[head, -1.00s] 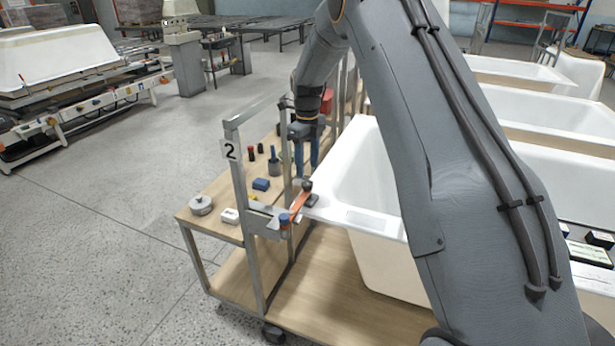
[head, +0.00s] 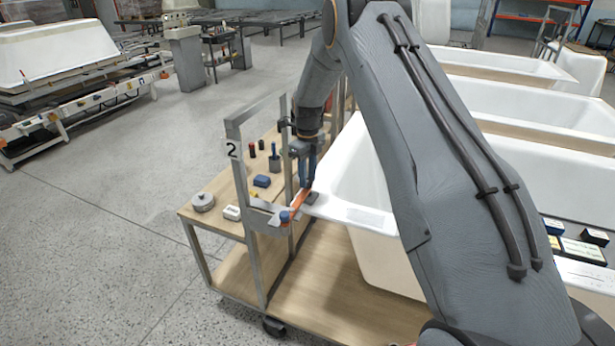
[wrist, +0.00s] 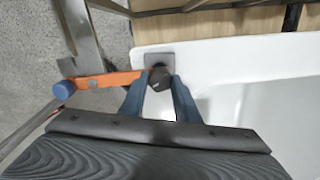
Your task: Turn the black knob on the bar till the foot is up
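The black knob (wrist: 160,78) sits at the tub end of the orange bar (wrist: 110,79), over the white tub's rim. A grey square pad (wrist: 159,58), apparently the foot, shows beneath the knob on the rim; whether it touches the rim is unclear. The bar also shows in the head view (head: 299,203), with a blue knob (head: 285,216) at its other end. My gripper (wrist: 160,83) points down with its blue fingers apart, one on each side of the black knob. I cannot tell whether they touch it. In the head view my gripper (head: 307,186) mostly hides the knob.
The bar is fixed to a metal frame with a "2" plate (head: 233,150) on a wooden cart (head: 215,226). A blue box (head: 262,181), a white box (head: 232,213) and a round grey object (head: 203,202) lie on the cart. The white tub (head: 345,160) is to the right.

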